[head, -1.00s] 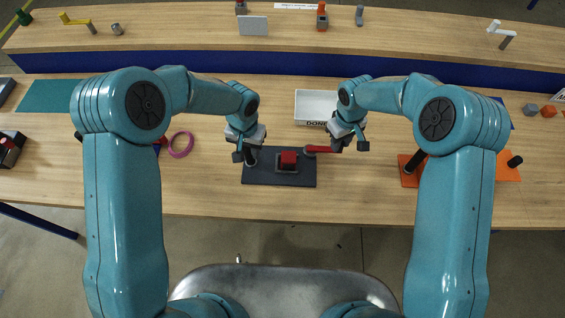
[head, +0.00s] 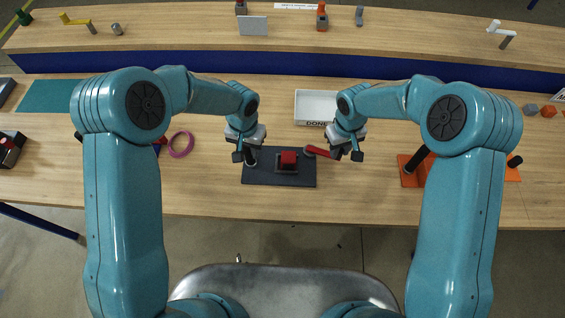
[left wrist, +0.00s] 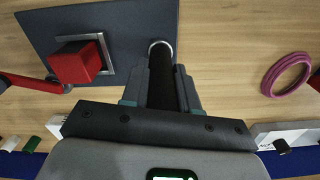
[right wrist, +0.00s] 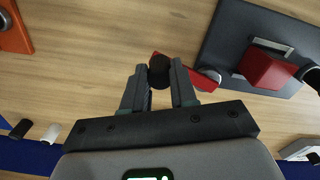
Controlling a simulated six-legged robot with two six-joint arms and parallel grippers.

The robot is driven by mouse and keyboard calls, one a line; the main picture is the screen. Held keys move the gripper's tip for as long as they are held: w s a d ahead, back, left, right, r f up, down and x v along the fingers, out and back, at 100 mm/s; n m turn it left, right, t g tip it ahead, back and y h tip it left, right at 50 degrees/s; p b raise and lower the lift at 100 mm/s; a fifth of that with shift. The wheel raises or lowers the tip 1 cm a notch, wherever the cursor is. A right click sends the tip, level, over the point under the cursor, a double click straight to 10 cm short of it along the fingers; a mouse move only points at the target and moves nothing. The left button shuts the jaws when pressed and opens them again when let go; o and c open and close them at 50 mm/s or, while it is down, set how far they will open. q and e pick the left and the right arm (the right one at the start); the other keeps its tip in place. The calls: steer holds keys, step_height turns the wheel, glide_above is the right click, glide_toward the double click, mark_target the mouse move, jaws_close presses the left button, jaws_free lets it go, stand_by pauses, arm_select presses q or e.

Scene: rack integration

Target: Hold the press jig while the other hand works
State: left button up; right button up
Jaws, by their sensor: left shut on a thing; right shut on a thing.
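The press jig is a dark flat plate (head: 262,178) on the table with a red block (head: 288,158) in a grey square frame. A black upright handle (left wrist: 167,86) with a pale ring at its base stands at the plate's left edge. My left gripper (head: 247,157) is shut on this handle. A red lever (head: 319,151) sticks out from the plate's right side and ends in a black knob (right wrist: 159,72). My right gripper (head: 346,153) is shut on the knob. The jig's plate also shows in the left wrist view (left wrist: 130,20).
A white tray marked DONE (head: 312,93) stands behind the jig. A magenta ring (head: 181,144) lies to the left. An orange plate with a black post (head: 408,178) is at the right. A raised shelf (head: 180,38) runs along the back. The table in front of the jig is clear.

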arm_select(q)
steer(key=shift+d, duration=0.1)
arm_select(e)
steer(key=shift+o, duration=0.3)
steer(key=shift+s+a+m, duration=0.35)
steer(key=shift+s+m, duration=0.05)
steer(key=shift+s, duration=0.15)
steer(key=shift+s+a+m, duration=0.3)
steer(key=shift+s+m, duration=0.1)
steer(key=shift+s, duration=0.1)
arm_select(q)
steer(key=shift+s, duration=0.1)
arm_select(e)
steer(key=shift+c, duration=0.2)
steer(key=shift+s+a+m, duration=0.8)
steer(key=shift+s+m, duration=0.1)
steer(key=shift+s+a+m, duration=0.3)
steer(key=shift+a+m, duration=0.1)
steer(key=shift+a, duration=0.15)
steer(key=shift+s+a+m, duration=0.3)
steer(key=shift+a+m, duration=0.1)
steer(key=shift+a, duration=0.1)
steer(key=o, duration=1.1)
